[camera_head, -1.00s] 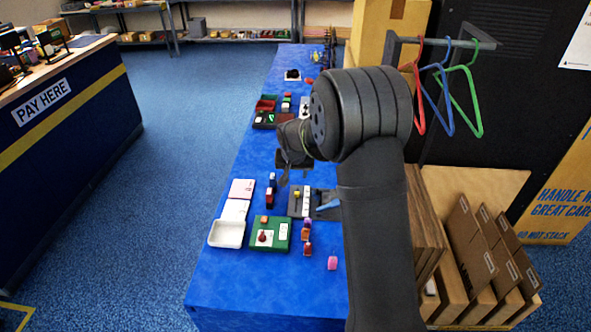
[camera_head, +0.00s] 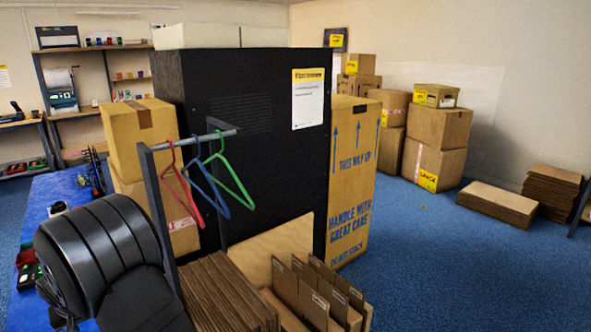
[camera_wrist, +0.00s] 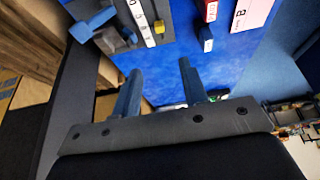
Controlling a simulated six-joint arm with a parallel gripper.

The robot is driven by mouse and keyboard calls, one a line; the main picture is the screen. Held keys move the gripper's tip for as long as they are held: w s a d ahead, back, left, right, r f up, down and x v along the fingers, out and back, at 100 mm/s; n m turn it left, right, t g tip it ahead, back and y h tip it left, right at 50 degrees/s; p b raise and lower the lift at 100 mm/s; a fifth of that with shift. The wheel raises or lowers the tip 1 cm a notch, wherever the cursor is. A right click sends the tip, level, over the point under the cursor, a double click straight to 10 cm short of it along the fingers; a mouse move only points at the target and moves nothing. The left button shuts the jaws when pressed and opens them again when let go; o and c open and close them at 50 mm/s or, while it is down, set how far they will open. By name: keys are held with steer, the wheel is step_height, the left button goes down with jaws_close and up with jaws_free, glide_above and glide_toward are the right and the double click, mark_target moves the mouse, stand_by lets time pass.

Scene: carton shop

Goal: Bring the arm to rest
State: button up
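My gripper (camera_wrist: 160,68) shows in the wrist view with its two fingers apart and nothing between them. It is over the blue table (camera_wrist: 166,62). In the head view my arm fills the lower left corner; the gripper itself cannot be made out there. In the wrist view, a dark tray with a number strip (camera_wrist: 145,22) and a blue piece (camera_wrist: 92,25) lie at the upper left, beyond the fingertips. A small white and dark blue block (camera_wrist: 206,40) and a pink and white card (camera_wrist: 250,14) lie at the upper right.
A rack with red, blue and green hangers (camera_head: 228,180) stands right of my arm. Brown folders (camera_head: 310,290) stand below it. A black cabinet (camera_head: 250,110) and a tall carton (camera_head: 352,190) are behind. Blue floor (camera_head: 430,270) is open at right.

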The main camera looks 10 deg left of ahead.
steer(key=x, duration=1.7)
steer(key=shift+r, duration=0.2)
